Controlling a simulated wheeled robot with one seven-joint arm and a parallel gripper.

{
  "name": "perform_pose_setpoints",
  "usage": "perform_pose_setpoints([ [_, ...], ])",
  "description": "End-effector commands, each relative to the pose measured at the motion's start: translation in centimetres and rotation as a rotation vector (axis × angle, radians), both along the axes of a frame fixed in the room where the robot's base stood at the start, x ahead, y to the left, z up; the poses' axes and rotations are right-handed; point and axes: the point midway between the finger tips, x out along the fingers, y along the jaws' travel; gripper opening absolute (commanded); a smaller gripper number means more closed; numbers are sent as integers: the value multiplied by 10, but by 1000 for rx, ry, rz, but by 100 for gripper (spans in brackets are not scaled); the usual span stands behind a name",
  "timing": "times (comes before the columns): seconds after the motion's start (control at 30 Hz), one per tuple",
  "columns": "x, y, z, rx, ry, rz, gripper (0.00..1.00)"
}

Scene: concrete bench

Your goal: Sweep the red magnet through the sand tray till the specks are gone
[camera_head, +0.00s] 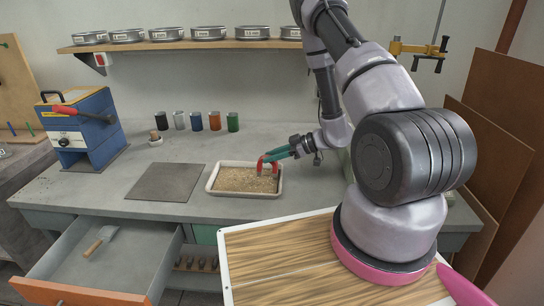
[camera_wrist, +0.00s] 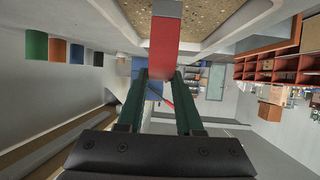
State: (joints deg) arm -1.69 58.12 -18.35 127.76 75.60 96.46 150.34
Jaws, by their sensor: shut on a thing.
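The red horseshoe magnet (camera_head: 263,164) is held in my gripper (camera_head: 289,148), with its grey-tipped legs pointing down over the sand tray. In the wrist view the red magnet (camera_wrist: 166,40) is clasped between the green fingers of my gripper (camera_wrist: 163,88). The pale-rimmed sand tray (camera_head: 209,184) sits on the bench and is filled with tan sand (camera_head: 240,181). The wrist view shows dark specks in the sand (camera_wrist: 200,12). I cannot tell whether the magnet's tips touch the sand.
A flat grey slab (camera_head: 165,182) lies left of the tray. Several coloured cups (camera_head: 196,121) and a small pot (camera_head: 155,139) stand behind. A blue machine (camera_head: 86,130) is at left. An open drawer (camera_head: 85,292) juts out in front, holding a brush (camera_head: 101,240).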

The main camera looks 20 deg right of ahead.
Motion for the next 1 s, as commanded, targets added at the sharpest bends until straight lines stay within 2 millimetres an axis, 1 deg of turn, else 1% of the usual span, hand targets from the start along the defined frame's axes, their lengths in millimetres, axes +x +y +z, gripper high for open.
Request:
perform_pose_setpoints([
  [0.23,0,0,-1,1,0,0,0],
  [1.0,1,0,-16,1,-1,-1,0],
])
